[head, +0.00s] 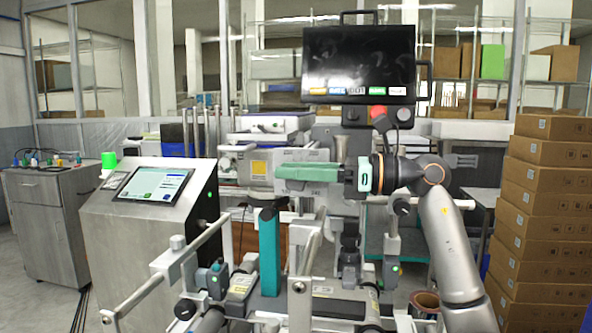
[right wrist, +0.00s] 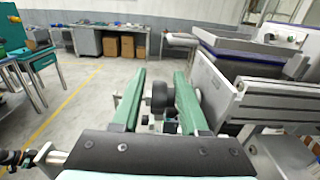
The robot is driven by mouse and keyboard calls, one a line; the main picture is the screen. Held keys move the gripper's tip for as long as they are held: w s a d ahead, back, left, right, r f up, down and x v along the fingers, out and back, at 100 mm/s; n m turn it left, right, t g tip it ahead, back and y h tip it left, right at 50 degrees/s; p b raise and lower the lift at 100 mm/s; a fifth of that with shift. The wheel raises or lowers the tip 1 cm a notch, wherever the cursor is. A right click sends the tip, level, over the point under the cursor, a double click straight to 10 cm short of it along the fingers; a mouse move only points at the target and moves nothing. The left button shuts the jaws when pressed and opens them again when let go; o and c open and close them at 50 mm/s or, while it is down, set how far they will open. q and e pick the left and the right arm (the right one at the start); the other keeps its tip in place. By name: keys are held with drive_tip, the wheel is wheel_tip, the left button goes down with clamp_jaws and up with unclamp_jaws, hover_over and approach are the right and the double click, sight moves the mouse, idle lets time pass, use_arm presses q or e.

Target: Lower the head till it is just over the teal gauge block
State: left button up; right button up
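My right gripper (head: 308,172) reaches in from the right in the head view, its green fingers pointing left in front of the machine. In the right wrist view my right gripper (right wrist: 159,75) has its two fingers well apart. A dark round knob (right wrist: 158,97) shows in the gap between them; I cannot tell whether they touch it. A tall teal block (head: 269,250) stands upright on the machine in the head view. A dark vertical part (head: 349,258), possibly the head, is to its right; how far it is above anything is unclear. My left gripper is not in view.
A monitor (head: 359,65) stands above the machine. A console with a tablet (head: 153,185) is at the left, with a grey cabinet (head: 40,215) beyond it. Stacked cartons (head: 545,200) fill the right side. Metal rails (head: 165,275) stick out at the front left.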

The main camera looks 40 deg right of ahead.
drive_tip(key=shift+f, duration=0.15)
clamp_jaws()
drive_tip(key=shift+a, duration=0.1)
drive_tip(key=g+p, duration=0.1)
drive_tip(key=p, duration=0.1)
drive_tip(key=h+p, duration=0.1)
drive_tip(key=p, duration=0.1)
drive_tip(key=shift+w+r+g+h, duration=0.15)
drive_tip(key=shift+r+g+h, duration=0.15)
drive_tip(key=shift+r+g, duration=0.1)
drive_tip(key=shift+g+p, duration=0.3)
drive_tip(key=shift+p, duration=0.6)
drive_tip(key=g+h+p, duration=0.1)
drive_tip(key=p, duration=0.2)
drive_tip(key=g+h+p, duration=0.1)
drive_tip(key=p, duration=0.3)
drive_tip(key=shift+w+a+f, duration=0.15)
drive_tip(key=shift+w, duration=0.05)
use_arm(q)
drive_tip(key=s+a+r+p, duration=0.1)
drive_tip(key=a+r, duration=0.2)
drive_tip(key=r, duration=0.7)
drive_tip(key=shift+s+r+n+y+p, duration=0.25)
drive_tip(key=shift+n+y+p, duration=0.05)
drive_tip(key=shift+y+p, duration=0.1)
use_arm(e)
drive_tip(key=shift+f+g+h, duration=0.2)
drive_tip(key=shift+g+h, duration=0.2)
drive_tip(key=shift+g, duration=0.1)
